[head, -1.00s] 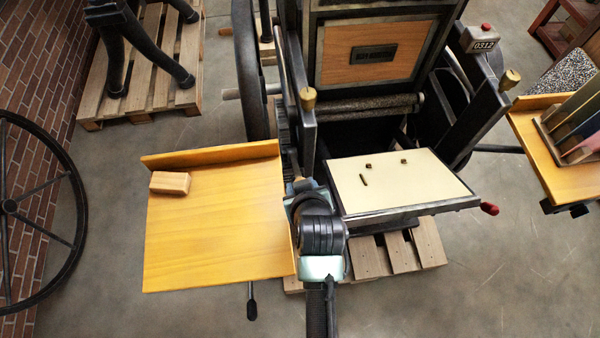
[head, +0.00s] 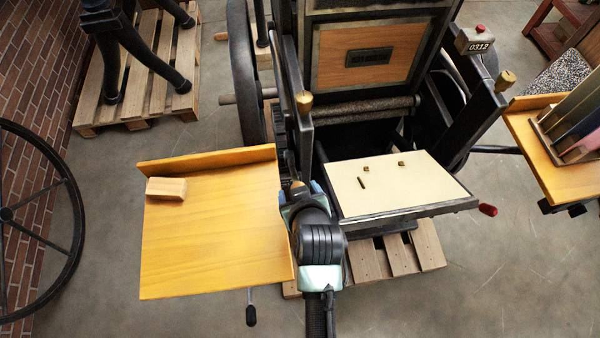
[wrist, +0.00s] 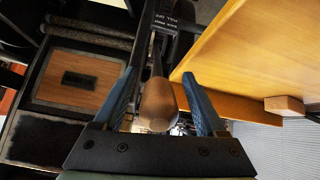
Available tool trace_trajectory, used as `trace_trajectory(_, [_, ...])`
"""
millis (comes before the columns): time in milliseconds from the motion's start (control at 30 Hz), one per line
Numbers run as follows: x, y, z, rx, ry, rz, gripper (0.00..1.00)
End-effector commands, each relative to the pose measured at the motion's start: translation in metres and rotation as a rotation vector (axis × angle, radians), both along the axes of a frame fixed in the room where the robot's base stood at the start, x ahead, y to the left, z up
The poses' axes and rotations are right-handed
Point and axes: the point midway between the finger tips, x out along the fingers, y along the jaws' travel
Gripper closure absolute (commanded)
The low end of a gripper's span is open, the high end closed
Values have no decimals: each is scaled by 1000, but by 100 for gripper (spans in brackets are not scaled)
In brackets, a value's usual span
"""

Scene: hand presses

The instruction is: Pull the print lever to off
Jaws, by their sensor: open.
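The print lever (wrist: 157,98) shows in the wrist view as a dark rod with a rounded brown wooden grip. The grip lies between the two blue fingers of my gripper (wrist: 159,76). The fingers are open, with a visible gap on the right side of the grip; on the left the gap is narrower, and I cannot tell if that finger touches. A dark plate (wrist: 166,22) with white lettering, "PULL OFF" among it, is beside the rod. In the head view my gripper (head: 298,190) is at the press's left side, and my wrist hides most of the lever.
A yellow wooden board (head: 215,230) with a small wood block (head: 166,188) is close on the left. The press bed (head: 400,185) with small pieces is on the right. A black-handled lever (head: 251,315) hangs below the board. A red handle (head: 488,210) sticks out right.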

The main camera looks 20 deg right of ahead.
Motion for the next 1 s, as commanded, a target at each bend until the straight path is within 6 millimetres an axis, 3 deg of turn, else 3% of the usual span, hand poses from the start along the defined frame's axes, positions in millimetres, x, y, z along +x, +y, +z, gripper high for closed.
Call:
trace_trajectory(267, [-17, 5, 18, 0, -2, 0, 26])
trace_trajectory(700, [-69, 19, 76, -1, 0, 1, 26])
trace_trajectory(1000, [-85, 23, 94, 1, 2, 0, 26])
